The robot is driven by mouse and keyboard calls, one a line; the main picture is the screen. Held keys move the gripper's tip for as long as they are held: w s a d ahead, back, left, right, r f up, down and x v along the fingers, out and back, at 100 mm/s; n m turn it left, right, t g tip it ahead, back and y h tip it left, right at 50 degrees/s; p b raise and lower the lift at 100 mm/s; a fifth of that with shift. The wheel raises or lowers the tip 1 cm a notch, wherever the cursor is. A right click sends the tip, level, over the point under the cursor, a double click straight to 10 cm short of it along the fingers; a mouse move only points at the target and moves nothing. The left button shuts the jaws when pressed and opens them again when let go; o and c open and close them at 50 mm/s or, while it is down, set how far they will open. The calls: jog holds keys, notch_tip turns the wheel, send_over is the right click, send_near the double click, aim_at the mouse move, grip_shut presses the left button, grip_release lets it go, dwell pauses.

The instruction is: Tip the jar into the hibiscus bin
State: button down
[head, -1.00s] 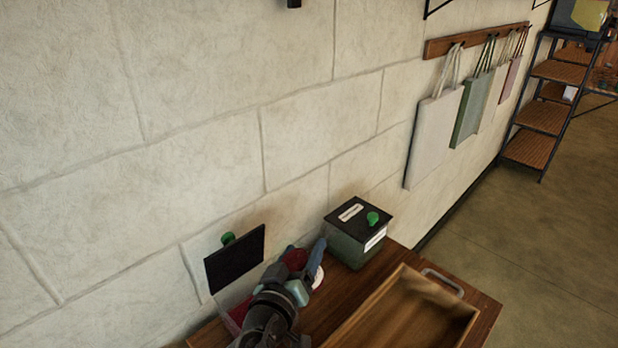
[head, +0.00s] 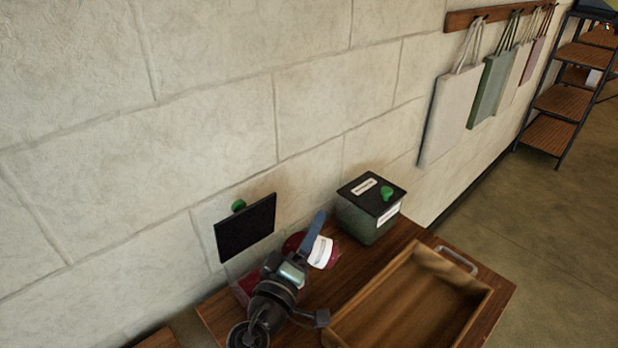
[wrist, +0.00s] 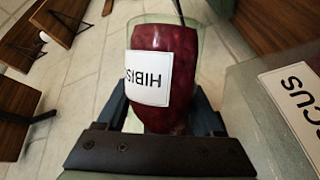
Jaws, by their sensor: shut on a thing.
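The jar (head: 321,252) has dark red contents and a white label. In the wrist view the jar (wrist: 180,45) is clear, its label partly reads "HIBIS". My gripper (wrist: 160,112) is shut on it, with a blue finger on each side. In the head view my gripper (head: 300,255) holds the jar beside the left bin, and it looks tilted. The hibiscus bin (head: 243,291) shows a reddish corner, its black lid (head: 246,228) raised against the wall; my arm hides most of it. In the wrist view its label (wrist: 292,88) ends in "CUS".
A greenish bin (head: 366,222) with a shut black lid and green knob stands right of the jar. An empty wooden tray (head: 473,318) with a metal handle lies at the front right. The stone wall is close behind. Cloth bags (head: 450,112) hang further right.

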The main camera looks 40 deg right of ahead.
aim_at(291, 228)
jog(key=n, duration=0.1)
jog(key=r+n, duration=0.1)
jog(key=n, duration=0.1)
jog(key=r+n+t+h+b, duration=0.1)
jog(key=n, duration=0.1)
jog(key=shift+w+a+r, duration=0.25)
jog(key=shift+a+b, duration=0.1)
jog(key=shift+b, duration=0.2)
dwell(0.8)
jog(key=shift+a+r+n+h+b, duration=0.1)
jog(key=shift+r+n+h+b, duration=0.25)
jog(key=shift+n+h, duration=0.2)
dwell(0.3)
jog(key=shift+w+a+r+n+t+b, duration=0.1)
jog(key=shift+w+r+n+t+b, duration=0.1)
jog(key=shift+n, duration=0.35)
jog(key=shift+w+a+r+n+t+b, duration=0.1)
jog(key=shift+r+n+t, duration=0.1)
jog(key=shift+n, duration=0.3)
jog(key=shift+w+a+r+n+t, duration=0.15)
jog(key=shift+n+t, duration=0.05)
jog(key=shift+n, duration=0.35)
jog(key=shift+w+a+r+n+t, duration=0.1)
jog(key=shift+n+t, duration=0.1)
jog(key=shift+n, duration=0.35)
